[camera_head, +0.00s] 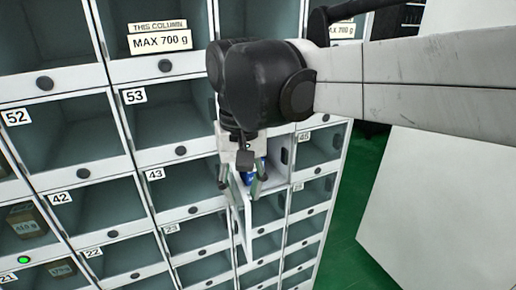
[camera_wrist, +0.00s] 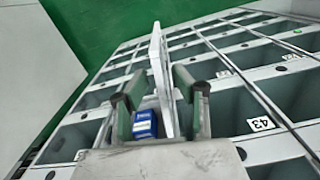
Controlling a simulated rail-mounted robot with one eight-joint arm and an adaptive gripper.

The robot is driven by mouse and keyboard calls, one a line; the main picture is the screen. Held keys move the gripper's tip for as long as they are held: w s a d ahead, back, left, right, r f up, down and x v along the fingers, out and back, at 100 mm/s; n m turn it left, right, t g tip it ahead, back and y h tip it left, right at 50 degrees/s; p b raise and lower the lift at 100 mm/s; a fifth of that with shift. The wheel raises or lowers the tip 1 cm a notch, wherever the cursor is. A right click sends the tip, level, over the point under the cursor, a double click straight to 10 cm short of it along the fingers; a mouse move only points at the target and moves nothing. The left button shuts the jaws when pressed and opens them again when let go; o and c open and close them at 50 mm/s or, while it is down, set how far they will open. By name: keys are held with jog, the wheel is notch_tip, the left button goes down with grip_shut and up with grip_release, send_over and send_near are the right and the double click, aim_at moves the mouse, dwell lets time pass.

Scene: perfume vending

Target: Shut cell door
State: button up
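The cell door (camera_head: 243,222) stands swung open, sticking out from the cabinet in the middle column. In the wrist view it is a thin pale panel (camera_wrist: 158,72) seen nearly edge-on. My gripper (camera_head: 244,188) is at the open cell, with its fingers apart. Whether a finger touches the door I cannot tell. A blue box (camera_wrist: 145,123) shows beside the panel, between the fingers; it is partly hidden in the head view (camera_head: 249,176).
The cabinet has rows of numbered cells with dark windows; cell 43 (camera_head: 172,190) is left of the open cell, cell 45 (camera_head: 318,146) to its right. Boxes sit in cells at the far left. Green floor (camera_head: 352,190) and a large white panel (camera_head: 440,200) lie to the right.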

aim_at(244, 217)
notch_tip(244, 217, down, 8)
jog(key=shift+r, duration=0.15)
jog(key=shift+c, duration=0.5)
grip_shut()
